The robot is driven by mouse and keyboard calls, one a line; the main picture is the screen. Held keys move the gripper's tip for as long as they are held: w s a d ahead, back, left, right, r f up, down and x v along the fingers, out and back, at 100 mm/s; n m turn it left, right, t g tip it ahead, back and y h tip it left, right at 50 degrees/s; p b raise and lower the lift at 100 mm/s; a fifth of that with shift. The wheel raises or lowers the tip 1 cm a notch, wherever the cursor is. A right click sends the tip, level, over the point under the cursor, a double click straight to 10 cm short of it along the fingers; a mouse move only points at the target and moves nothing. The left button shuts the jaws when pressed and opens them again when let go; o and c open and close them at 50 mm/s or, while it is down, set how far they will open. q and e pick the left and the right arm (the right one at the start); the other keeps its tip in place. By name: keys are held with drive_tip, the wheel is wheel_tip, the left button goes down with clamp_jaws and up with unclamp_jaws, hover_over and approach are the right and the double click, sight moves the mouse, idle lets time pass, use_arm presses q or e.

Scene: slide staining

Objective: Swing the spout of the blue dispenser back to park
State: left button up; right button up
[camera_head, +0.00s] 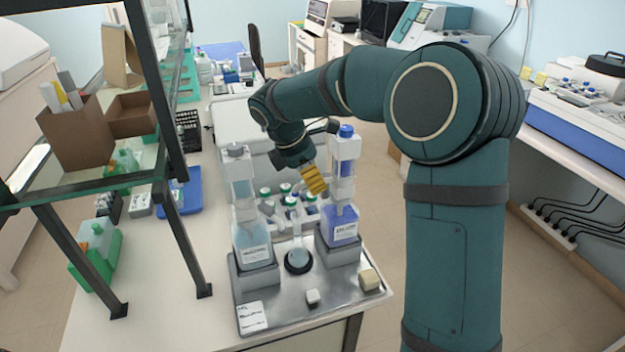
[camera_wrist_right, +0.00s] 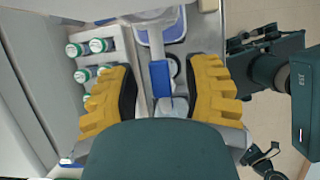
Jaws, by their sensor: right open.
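The blue dispenser (camera_head: 341,221) stands upright at the right of a grey metal tray (camera_head: 350,295), with a blue cap (camera_head: 346,131) on top and blue-violet liquid inside. Its spout is not clearly distinguishable in the head view. My right gripper (camera_head: 314,179) is open just left of the dispenser's upper part, its yellow fingers pointing down. In the right wrist view its fingers (camera_wrist_right: 160,92) are spread on both sides of a blue piece (camera_wrist_right: 160,78) on a pale bar, apart from it. I cannot tell whether this is the spout. My left gripper is not in view.
A second dispenser (camera_head: 253,215) with pale blue liquid stands at the tray's left. A flask (camera_head: 298,256) stands between the two. Several green-capped bottles (camera_head: 284,188) stand behind. A glass shelf (camera_head: 95,175) borders the left side. A small cream block (camera_head: 370,279) lies at the tray's right.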

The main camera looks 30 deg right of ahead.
drive_tip(key=shift+d+f, duration=0.1)
drive_tip(key=shift+f, duration=0.05)
clamp_jaws()
